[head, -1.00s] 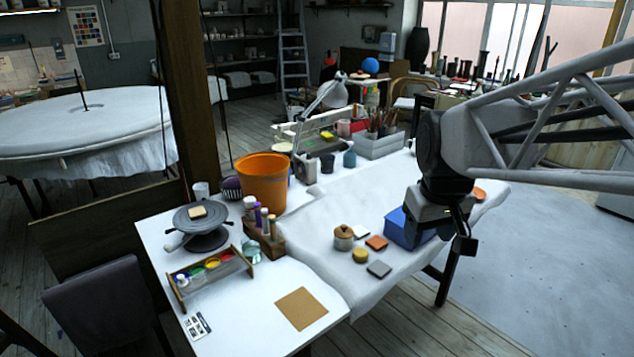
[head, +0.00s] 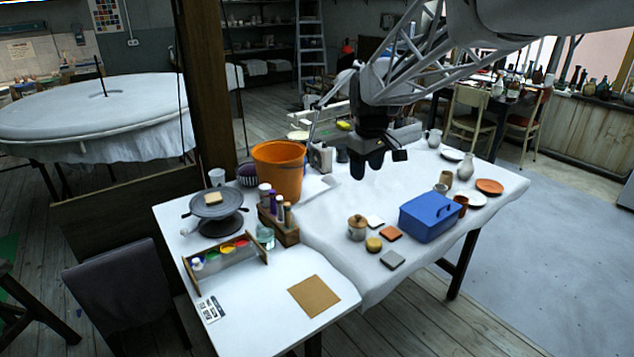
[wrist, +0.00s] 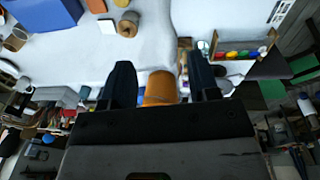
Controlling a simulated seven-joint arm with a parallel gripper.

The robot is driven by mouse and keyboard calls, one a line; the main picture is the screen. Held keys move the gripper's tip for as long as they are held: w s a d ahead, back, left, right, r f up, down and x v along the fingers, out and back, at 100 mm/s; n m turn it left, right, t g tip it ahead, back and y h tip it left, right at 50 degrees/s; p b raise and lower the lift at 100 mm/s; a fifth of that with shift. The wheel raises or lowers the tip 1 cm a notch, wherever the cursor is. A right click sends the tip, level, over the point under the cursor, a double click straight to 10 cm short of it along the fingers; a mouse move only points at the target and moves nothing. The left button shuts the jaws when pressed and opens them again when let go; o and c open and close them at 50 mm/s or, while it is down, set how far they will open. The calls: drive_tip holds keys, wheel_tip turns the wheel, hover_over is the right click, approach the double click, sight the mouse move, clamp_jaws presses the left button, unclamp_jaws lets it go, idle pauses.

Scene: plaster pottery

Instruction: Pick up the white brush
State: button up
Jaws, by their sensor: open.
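I cannot make out a white brush for certain. A small pale object (head: 189,226) lies by the grey turntable (head: 216,206) at the left of the table in the head view, too small to identify. My gripper (head: 367,168) hangs above the table's back middle, right of the orange bucket (head: 279,172), with nothing visible in it. In the wrist view my gripper (wrist: 163,82) shows two dark fingers spread apart. The orange bucket (wrist: 160,88) appears between them, farther off.
A wooden bottle rack (head: 279,232) and a paint rack (head: 225,259) stand at the left. A blue toolbox (head: 428,217), a lidded jar (head: 357,230) and small blocks sit right of centre. The white cloth (head: 325,222) between bucket and jar is largely clear.

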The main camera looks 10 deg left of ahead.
drive_tip(key=w+a+f+n, duration=0.4)
drive_tip(key=w+a+f, duration=0.4)
drive_tip(key=w+a, duration=0.5)
drive_tip(key=n+g, duration=0.1)
drive_tip(key=n, duration=0.3)
hover_over(279, 197)
drive_tip(key=f, duration=1.1)
drive_tip(key=shift+d+f, duration=0.2)
drive_tip(key=shift+d, duration=0.15)
drive_tip(key=shift+w+a+f, duration=0.2)
drive_tip(key=shift+a+f, duration=0.1)
drive_tip(key=shift+f, duration=1.3)
drive_tip(key=shift+s+f, duration=0.2)
drive_tip(key=shift+f, duration=2.4)
drive_tip(key=c, duration=1)
